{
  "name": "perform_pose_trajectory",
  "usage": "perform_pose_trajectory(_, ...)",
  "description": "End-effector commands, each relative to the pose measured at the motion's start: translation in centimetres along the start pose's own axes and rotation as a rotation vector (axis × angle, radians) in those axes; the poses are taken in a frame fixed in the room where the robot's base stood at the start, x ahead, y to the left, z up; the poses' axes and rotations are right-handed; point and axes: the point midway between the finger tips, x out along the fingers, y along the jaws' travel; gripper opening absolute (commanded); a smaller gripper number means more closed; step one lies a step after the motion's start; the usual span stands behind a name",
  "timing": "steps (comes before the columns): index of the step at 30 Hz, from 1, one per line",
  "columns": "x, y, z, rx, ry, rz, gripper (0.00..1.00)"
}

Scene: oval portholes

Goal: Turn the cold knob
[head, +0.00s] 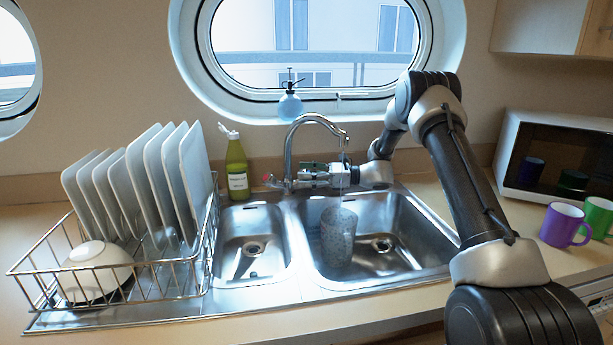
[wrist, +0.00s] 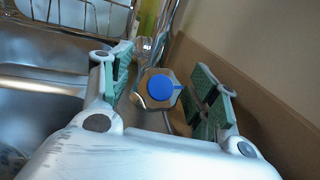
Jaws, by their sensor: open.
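The cold knob, with a round blue cap (wrist: 160,88), shows in the wrist view between my two green-padded fingers. My gripper (wrist: 165,72) is open around it, with a gap visible on each side. In the head view my gripper (head: 318,174) reaches in from the right, behind the sink at the faucet's base, and hides the cold knob. The chrome faucet (head: 290,148) arches over the right basin. A red-marked knob (head: 268,180) shows left of the faucet.
A grey speckled cup (head: 338,236) stands in the right basin (head: 415,238). A dish rack (head: 150,284) with plates and a bowl is at left. A green bottle (head: 237,172) stands behind the left basin. Purple (head: 562,226) and green mugs (head: 598,217) stand at right.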

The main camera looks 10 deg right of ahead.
Motion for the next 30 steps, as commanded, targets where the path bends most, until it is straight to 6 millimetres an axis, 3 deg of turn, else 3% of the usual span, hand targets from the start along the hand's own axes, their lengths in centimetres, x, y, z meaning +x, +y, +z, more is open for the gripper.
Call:
perform_pose_trajectory(2, -0.02, 0.00, -0.01, 0.000, 0.000, 0.000, 0.57)
perform_pose_trajectory(9, -0.05, 0.00, -0.01, 0.000, 0.000, 0.000, 0.14)
perform_pose_trajectory(12, -0.05, 0.00, -0.01, 0.002, 0.000, -0.002, 0.14)
perform_pose_trajectory(26, -0.08, -0.09, -0.01, 0.102, 0.000, -0.097, 0.14)
perform_pose_trajectory(27, -0.08, -0.09, -0.01, 0.102, 0.000, -0.097, 0.45)
perform_pose_trajectory(30, -0.08, -0.09, -0.01, 0.102, 0.000, -0.097, 0.60)
